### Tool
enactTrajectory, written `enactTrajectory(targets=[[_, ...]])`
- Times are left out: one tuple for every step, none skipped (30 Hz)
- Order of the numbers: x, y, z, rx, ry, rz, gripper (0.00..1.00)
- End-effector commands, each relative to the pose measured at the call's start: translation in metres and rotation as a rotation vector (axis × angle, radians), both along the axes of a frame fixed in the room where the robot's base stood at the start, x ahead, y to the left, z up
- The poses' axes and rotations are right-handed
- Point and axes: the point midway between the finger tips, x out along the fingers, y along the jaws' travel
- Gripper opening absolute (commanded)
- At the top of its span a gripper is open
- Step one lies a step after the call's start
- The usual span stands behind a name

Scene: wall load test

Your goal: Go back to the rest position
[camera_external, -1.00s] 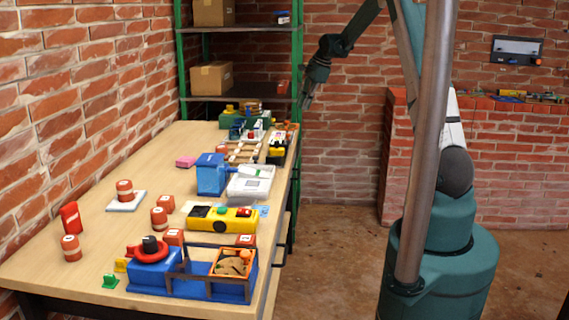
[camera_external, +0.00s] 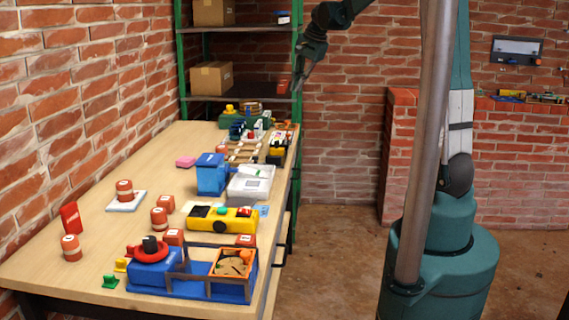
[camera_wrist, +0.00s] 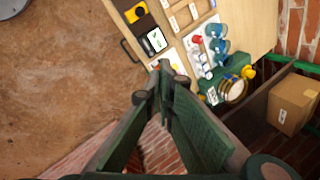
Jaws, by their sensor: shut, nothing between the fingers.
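My gripper (camera_external: 298,82) is raised in the air at the far right end of the table, in front of the green shelf rack. Its fingers are shut with nothing between them. In the wrist view my gripper (camera_wrist: 165,75) points down past the table's far end, and its fingertips overlap the table edge in the picture. It looks clear of every object. My arm reaches in from the top of the external view.
The wooden table (camera_external: 130,165) holds a yellow device (camera_external: 222,219), a blue box (camera_external: 211,174), a blue tray assembly (camera_external: 190,277) and several red cylinders. A green shelf rack (camera_external: 183,75) with cardboard boxes (camera_external: 212,77) stands behind. The floor (camera_external: 335,250) right of the table is clear.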

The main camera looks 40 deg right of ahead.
Motion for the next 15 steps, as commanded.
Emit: enactTrajectory(targets=[[-0.009,0.009,0.005,-0.013,-0.006,0.025,0.00],[-0.014,0.013,0.007,-0.021,-0.009,0.041,0.00],[-0.020,0.018,0.010,-0.033,-0.014,0.062,0.00],[-0.025,0.022,0.012,-0.042,-0.018,0.077,0.00],[-0.029,0.025,0.014,-0.051,-0.023,0.092,0.00],[-0.036,0.030,0.017,-0.062,-0.028,0.112,0.00],[-0.040,0.034,0.019,-0.070,-0.032,0.128,0.00],[-0.046,0.038,0.021,-0.079,-0.035,0.144,0.00],[-0.052,0.044,0.023,-0.090,-0.040,0.164,0.00],[-0.057,0.047,0.025,-0.099,-0.044,0.180,0.00],[-0.062,0.051,0.027,-0.107,-0.048,0.194,0.00],[-0.068,0.055,0.029,-0.120,-0.053,0.216,0.00],[-0.073,0.059,0.031,-0.128,-0.057,0.230,0.00],[-0.078,0.062,0.032,-0.137,-0.061,0.246,0.00],[-0.085,0.067,0.034,-0.149,-0.065,0.267,0.00]])
